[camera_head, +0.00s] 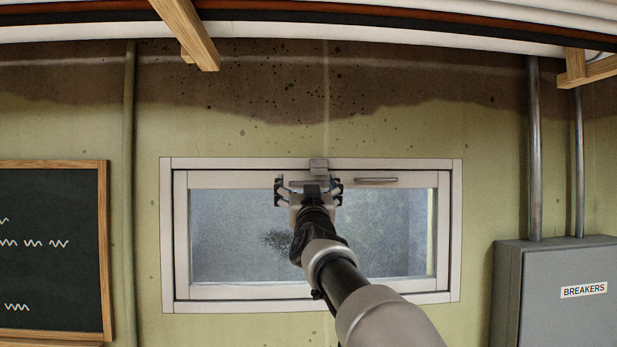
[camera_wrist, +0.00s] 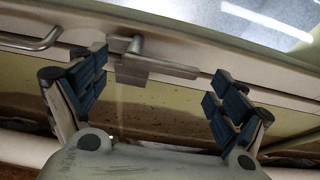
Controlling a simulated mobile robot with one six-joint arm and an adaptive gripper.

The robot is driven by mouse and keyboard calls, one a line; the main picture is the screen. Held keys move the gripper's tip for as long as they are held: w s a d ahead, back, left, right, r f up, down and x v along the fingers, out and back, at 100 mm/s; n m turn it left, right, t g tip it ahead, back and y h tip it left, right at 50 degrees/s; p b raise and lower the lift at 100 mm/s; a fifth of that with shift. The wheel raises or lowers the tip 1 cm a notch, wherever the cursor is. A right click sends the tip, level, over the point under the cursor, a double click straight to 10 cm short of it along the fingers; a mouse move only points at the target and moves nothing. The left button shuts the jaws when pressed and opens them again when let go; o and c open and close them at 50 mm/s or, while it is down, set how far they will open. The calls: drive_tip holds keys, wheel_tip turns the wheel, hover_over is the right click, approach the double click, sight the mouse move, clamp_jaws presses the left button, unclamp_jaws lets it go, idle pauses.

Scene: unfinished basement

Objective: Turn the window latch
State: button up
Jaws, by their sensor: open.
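The window latch (camera_head: 318,165) is a small grey metal piece at the top middle of the white window frame (camera_head: 220,164). In the wrist view the latch (camera_wrist: 133,70) has a block and a flat lever that runs to the right, lying along the frame. My gripper (camera_head: 308,184) is in front of the latch in the head view and hides part of it. In the wrist view my gripper (camera_wrist: 160,68) is open, with one blue-padded finger on each side of the latch. Nothing is held.
A bar handle (camera_head: 376,180) sits on the window's top rail, right of the latch; it shows at left in the wrist view (camera_wrist: 32,42). A grey breaker box (camera_head: 555,295) is at right, a chalkboard (camera_head: 50,260) at left. A wooden beam (camera_head: 186,30) and pipes run above.

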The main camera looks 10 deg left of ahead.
drive_tip(key=shift+w, duration=0.2)
drive_tip(key=shift+c, duration=0.5)
drive_tip(key=c, duration=1.4)
